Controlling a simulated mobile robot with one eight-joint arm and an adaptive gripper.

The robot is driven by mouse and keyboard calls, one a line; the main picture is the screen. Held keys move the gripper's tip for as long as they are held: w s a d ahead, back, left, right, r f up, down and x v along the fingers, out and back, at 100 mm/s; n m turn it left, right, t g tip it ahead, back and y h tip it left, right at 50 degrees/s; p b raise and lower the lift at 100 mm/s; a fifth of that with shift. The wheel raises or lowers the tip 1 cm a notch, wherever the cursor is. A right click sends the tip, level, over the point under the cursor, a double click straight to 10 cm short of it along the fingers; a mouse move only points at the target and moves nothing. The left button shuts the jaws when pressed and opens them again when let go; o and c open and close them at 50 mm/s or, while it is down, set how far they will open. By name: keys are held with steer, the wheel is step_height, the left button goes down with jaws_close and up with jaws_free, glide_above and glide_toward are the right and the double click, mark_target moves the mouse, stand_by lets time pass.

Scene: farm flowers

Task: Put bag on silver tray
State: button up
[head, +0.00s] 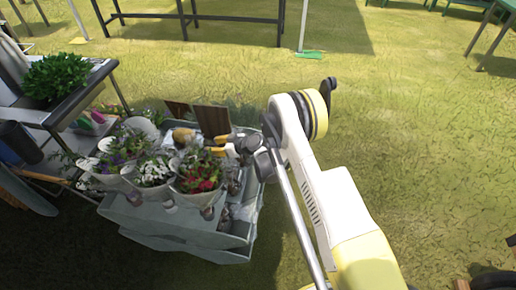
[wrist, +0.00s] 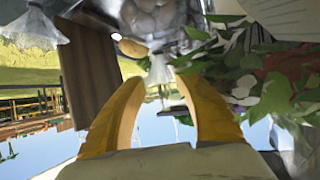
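My gripper (head: 216,146) is over the top of the grey cart, beside the flower pots. In the wrist view my gripper (wrist: 157,84) shows two yellow fingers spread apart, with nothing clamped between them. A clear bag (wrist: 155,18) with pale, rounded contents is just beyond the fingertips. Its gathered, flared top (wrist: 160,70) points towards the gap between the fingers; I cannot tell if they touch it. Part of another clear bag (wrist: 34,26) shows at upper left. I cannot clearly make out a silver tray in either view.
Potted flowers (head: 150,172) crowd the cart (head: 165,221) left of my gripper, and leaves (wrist: 272,97) come close to the right finger. A brown board (head: 212,120) stands behind; it is left in the wrist view (wrist: 90,75). Open grass (head: 420,130) lies right.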

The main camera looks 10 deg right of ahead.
steer(key=d+r+m+h, duration=0.2)
steer(key=d+r, duration=0.2)
steer(key=r, duration=1)
steer(key=s+d+r+m+h, duration=0.1)
steer(key=s+d+r, duration=0.2)
steer(key=s+r, duration=0.35)
steer(key=s+d+r+m+h, duration=0.1)
steer(key=s+d+r+m, duration=0.2)
steer(key=r, duration=0.6)
steer(key=s+d+r+m+h, duration=0.1)
steer(key=s+d+r, duration=0.25)
steer(key=s, duration=0.45)
steer(key=s+d+r+h, duration=0.2)
steer(key=s+d+r, duration=0.15)
steer(key=s, duration=0.35)
steer(key=s+d+f+m+h, duration=0.1)
steer(key=s+d, duration=0.2)
steer(key=s, duration=0.4)
steer(key=s+d+f+m+h, duration=0.1)
steer(key=s+d+m, duration=0.1)
steer(key=s, duration=0.6)
steer(key=shift+d+f+g, duration=0.3)
steer(key=shift+d+g, duration=0.1)
steer(key=shift+d, duration=0.25)
steer(key=shift+s+d, duration=0.1)
steer(key=shift+s, duration=0.05)
